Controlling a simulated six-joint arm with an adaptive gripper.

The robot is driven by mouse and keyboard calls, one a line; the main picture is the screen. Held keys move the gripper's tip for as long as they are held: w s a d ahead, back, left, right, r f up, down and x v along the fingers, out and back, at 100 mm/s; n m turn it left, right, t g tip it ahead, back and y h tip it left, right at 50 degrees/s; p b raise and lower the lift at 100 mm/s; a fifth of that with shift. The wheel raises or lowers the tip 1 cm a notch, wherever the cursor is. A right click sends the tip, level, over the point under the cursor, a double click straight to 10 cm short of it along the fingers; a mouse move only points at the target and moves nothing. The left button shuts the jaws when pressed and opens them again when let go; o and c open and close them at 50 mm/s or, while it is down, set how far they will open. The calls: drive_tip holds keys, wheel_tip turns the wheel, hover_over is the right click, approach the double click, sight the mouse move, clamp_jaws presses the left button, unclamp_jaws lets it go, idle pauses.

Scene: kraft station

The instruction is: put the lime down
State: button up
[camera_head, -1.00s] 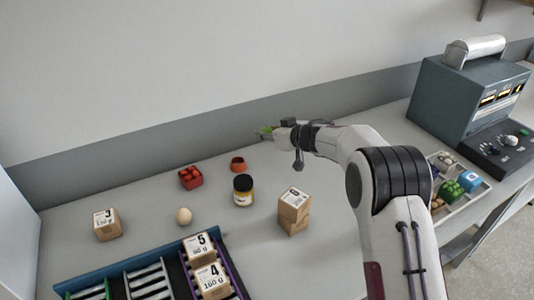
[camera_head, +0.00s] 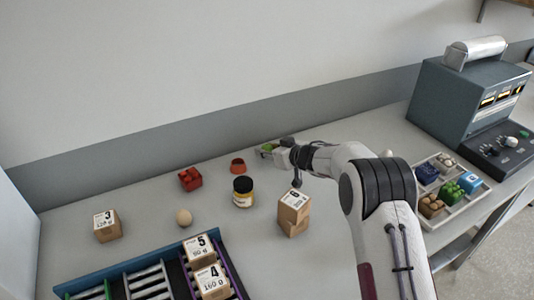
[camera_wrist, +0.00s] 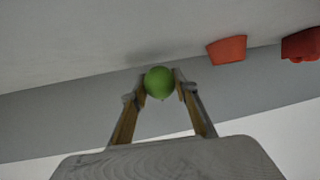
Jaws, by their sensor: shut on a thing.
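The green lime (camera_wrist: 159,82) is held between the two fingertips of my gripper (camera_wrist: 160,88) in the wrist view. In the head view the lime (camera_head: 267,148) shows as a small green patch at the tip of my gripper (camera_head: 266,151), near the back of the table by the wall. My gripper is shut on it. A dark shadow lies on the table close to the lime in the wrist view. I cannot tell whether the lime touches the table.
An orange-red cup-like piece (camera_head: 238,166) is just left of my gripper. A compartment tray (camera_head: 455,206) is at right.

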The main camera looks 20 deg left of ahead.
drive_tip(key=shift+f, duration=0.75)
drive_tip(key=shift+f, duration=0.2)
drive_tip(key=o, duration=1.1)
drive_tip(key=shift+c, duration=0.2)
drive_tip(key=shift+r, duration=0.1)
drive_tip(key=shift+r, duration=0.1)
drive_tip(key=shift+v, duration=6)
